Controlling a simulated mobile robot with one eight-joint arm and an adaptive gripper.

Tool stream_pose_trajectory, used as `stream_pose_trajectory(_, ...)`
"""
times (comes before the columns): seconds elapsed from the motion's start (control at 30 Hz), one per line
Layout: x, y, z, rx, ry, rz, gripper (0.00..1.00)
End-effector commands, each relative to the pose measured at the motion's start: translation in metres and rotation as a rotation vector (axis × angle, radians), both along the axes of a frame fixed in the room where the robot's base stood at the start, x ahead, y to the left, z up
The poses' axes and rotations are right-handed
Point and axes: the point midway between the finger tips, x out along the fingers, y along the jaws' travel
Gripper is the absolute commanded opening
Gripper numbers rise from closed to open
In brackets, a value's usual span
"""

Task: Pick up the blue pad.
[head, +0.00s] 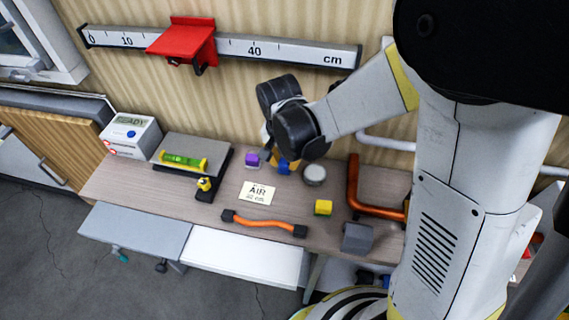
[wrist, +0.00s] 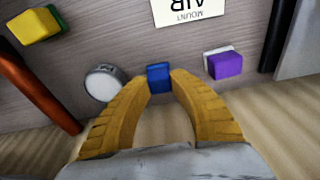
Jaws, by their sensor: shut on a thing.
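The blue pad (wrist: 159,77) is a small block between the yellow fingertips of my gripper (wrist: 160,82) in the wrist view. My gripper is shut on it. In the head view the blue pad (head: 284,165) shows just below my dark wrist joint, near the back of the table, and my gripper (head: 285,168) is partly hidden by the wrist. I cannot tell whether the pad touches the table.
A silver round can (head: 314,174) stands close on the right and a purple block (head: 252,160) on the left. A white AIR card (head: 257,193), a yellow block (head: 323,207), an orange hose (head: 264,223) and an orange pipe (head: 353,185) lie around. The wall is close behind.

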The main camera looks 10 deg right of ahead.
Motion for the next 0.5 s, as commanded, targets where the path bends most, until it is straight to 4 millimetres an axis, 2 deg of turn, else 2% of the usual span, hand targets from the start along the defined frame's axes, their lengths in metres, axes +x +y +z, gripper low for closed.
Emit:
stream_pose_trajectory(0.17,0.0,0.0,0.007,0.0,0.001,0.0,0.0)
stream_pose_trajectory(0.27,-0.001,0.0,0.019,0.0,0.0,0.0,0.0)
stream_pose_trajectory(0.4,-0.001,0.0,0.046,0.0,0.0,0.0,0.0)
stream_pose_trajectory(0.5,-0.014,-0.018,0.057,0.0,0.0,-0.004,0.0)
